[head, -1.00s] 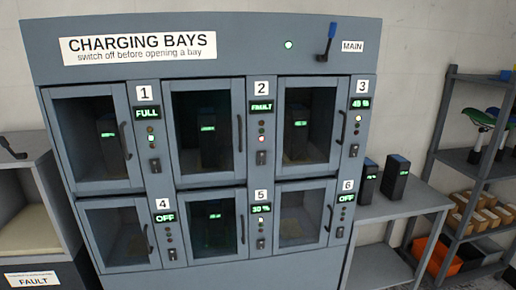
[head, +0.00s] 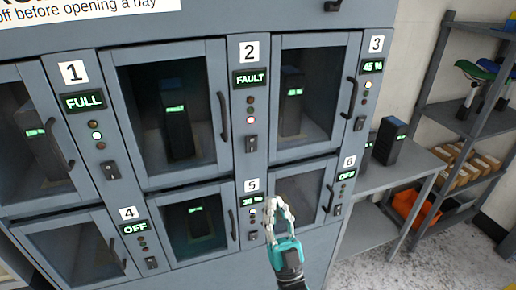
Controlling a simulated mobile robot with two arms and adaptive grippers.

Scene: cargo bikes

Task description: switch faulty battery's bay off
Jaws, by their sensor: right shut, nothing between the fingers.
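Bay 2's display (head: 250,78) reads FAULT, with a red lamp (head: 250,121) lit below it. Its small dark switch (head: 251,144) sits under the lamps; its lever position is too small to tell. A dark battery (head: 176,120) stands behind bay 2's closed glass door, left of that panel. My right gripper (head: 277,204) is shut and empty. In the picture it is below and right of bay 2's switch, in front of bay 6's door and beside bay 5's panel. It partly hides bay 6's door. My left gripper is not in view.
Bay 1 (head: 83,102) reads FULL; bays 4 (head: 136,229) and 6 (head: 347,175) read OFF. Bays 3 (head: 372,67) and 5 (head: 251,200) show percentages. Door handles stick out beside the panels. A table with dark batteries (head: 389,141) and a shelf rack stand at right.

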